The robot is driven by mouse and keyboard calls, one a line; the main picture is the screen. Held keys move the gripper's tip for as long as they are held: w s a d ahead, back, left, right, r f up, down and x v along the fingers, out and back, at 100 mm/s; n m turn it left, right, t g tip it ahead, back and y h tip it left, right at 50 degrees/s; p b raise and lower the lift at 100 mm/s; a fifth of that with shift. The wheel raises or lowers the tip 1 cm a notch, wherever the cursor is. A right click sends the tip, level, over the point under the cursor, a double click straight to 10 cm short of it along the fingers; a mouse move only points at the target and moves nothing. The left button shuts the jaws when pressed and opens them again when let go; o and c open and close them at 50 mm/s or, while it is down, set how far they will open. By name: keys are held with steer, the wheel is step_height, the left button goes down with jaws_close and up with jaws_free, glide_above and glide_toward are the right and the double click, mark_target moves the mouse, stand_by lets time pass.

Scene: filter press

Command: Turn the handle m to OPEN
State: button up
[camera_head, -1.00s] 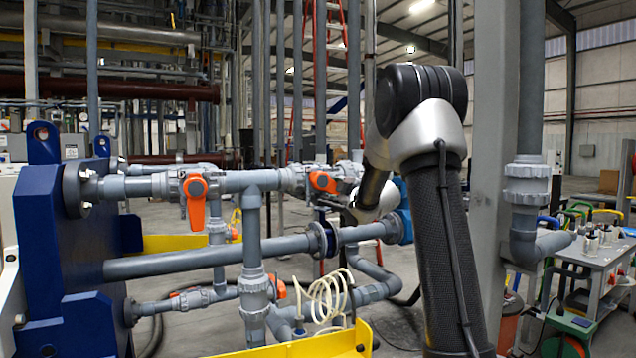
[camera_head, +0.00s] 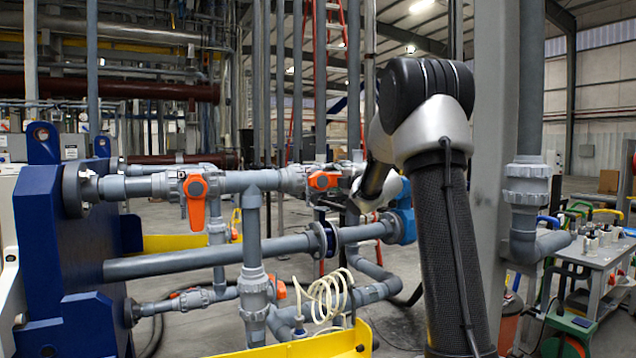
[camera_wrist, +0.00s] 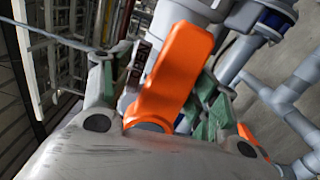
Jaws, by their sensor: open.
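An orange valve handle (camera_head: 323,180) sits on the grey pipe valve beside my gripper in the head view. In the wrist view the orange handle (camera_wrist: 172,75) is large and close, lying between the two fingers. My gripper (camera_wrist: 160,92) is open, with a green-padded finger on each side of the handle. I cannot tell whether either pad touches it. In the head view my gripper (camera_head: 340,192) is small and partly hidden by the valve. No letter m is readable on the handle.
A second orange handle (camera_head: 195,198) hangs downward on the valve to the left. A grey pipe (camera_head: 200,264) runs below, with a coiled cream hose (camera_head: 328,298) under it. A grey column (camera_head: 496,130) stands close to the right of my arm. A cart (camera_head: 590,258) is farther right.

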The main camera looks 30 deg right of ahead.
steer(key=s, duration=0.7)
steer(key=shift+f, duration=0.15)
steer(key=shift+d, duration=0.1)
steer(key=s+d+f+m+g+h, duration=0.2)
steer(key=s+d+f+m+g, duration=0.15)
steer(key=f+m, duration=0.3)
steer(key=s+d+f+m+g+h, duration=0.25)
steer(key=s+f+m+g, duration=0.2)
steer(key=f, duration=0.35)
steer(key=s+a+f+m+g, duration=0.2)
steer(key=s+m, duration=0.1)
steer(key=s, duration=0.3)
steer(key=s+a+f+m+g, duration=0.2)
steer(key=s+m, duration=0.1)
steer(key=s, duration=0.3)
steer(key=s+a+r+m+y, duration=0.1)
steer(key=s+a+y, duration=0.1)
steer(key=s+a, duration=0.7)
steer(key=s+a+r+m+g+y, duration=0.1)
steer(key=s+a+y, duration=0.1)
steer(key=s+a, duration=0.6)
steer(key=shift+s+a+r+g, duration=0.3)
steer(key=shift+s+a, duration=0.1)
steer(key=shift+s, duration=1.75)
